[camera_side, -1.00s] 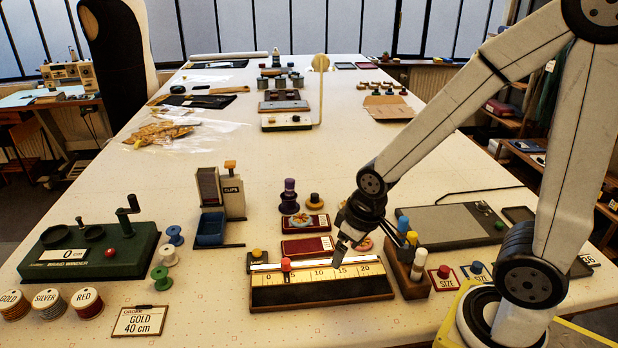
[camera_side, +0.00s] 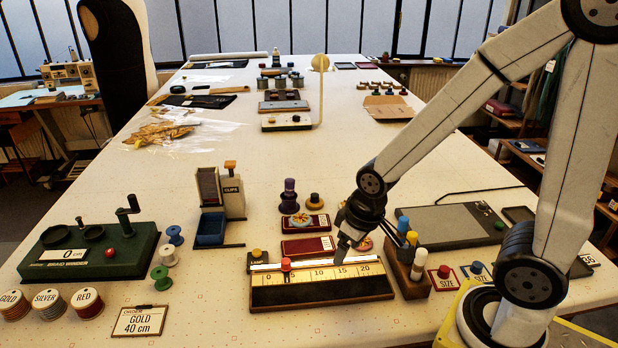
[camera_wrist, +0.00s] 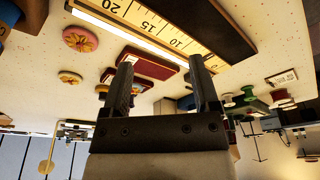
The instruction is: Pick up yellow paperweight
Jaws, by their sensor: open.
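The ruler block (camera_side: 320,293) with a red slider (camera_side: 286,265) lies below my gripper. Dark red boxes (camera_side: 307,246) lie between it and the paperweight. A wooden block with coloured pegs (camera_side: 405,270) stands at right. A clip dispenser (camera_side: 232,190) stands left; the table behind the paperweight is clear.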

